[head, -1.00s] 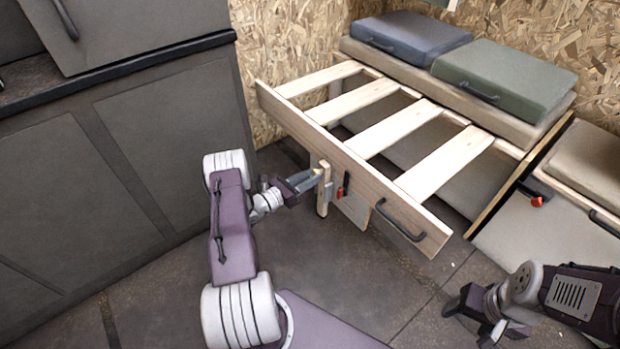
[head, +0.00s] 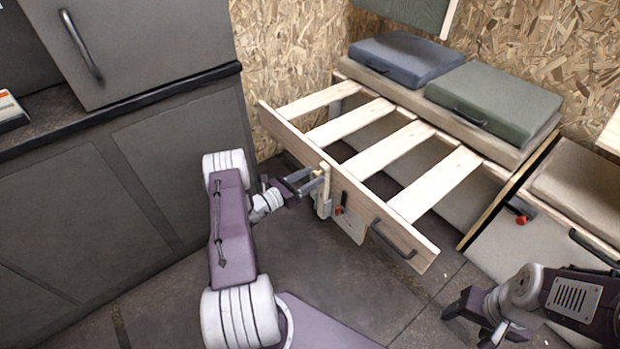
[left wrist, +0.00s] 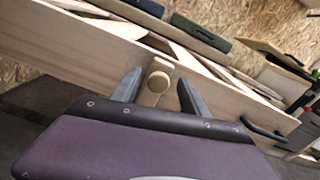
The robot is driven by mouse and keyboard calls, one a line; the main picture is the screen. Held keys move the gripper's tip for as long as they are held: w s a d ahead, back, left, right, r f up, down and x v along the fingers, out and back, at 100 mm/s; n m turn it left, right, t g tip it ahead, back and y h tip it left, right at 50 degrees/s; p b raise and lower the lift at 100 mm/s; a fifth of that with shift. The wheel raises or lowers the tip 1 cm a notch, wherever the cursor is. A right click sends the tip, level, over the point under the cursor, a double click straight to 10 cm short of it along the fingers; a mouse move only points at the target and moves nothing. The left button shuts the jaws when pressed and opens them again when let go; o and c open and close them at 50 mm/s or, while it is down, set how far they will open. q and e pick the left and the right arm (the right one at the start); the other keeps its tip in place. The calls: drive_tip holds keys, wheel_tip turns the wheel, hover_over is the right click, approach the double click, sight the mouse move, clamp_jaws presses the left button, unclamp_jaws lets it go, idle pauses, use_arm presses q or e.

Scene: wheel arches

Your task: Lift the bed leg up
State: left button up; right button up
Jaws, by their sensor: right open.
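The bed leg (head: 325,198) is a pale wooden bar hanging upright at the front board of the slatted bed frame (head: 385,208). In the left wrist view the leg's top (left wrist: 161,67) and a round wooden knob (left wrist: 158,83) show between my fingers. My left gripper (head: 312,182) is open at the leg, with one finger on each side. Gaps show between the fingers and the knob in the left wrist view (left wrist: 158,92). The leg's lower part is hidden there. My right gripper (head: 480,317) is open and empty at the lower right, away from the bed.
A black handle (head: 392,238) and a small red-and-black latch (head: 341,196) sit on the front board. Dark cabinets (head: 120,170) stand close on the left. Cushions (head: 495,98) lie behind the slats. Floor (head: 370,290) is clear in front of the bed.

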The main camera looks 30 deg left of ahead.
use_arm(q)
drive_tip(key=p+v, duration=0.3)
drive_tip(key=v, duration=0.6)
drive_tip(key=shift+p, duration=0.3)
drive_tip(key=shift+f, duration=0.1)
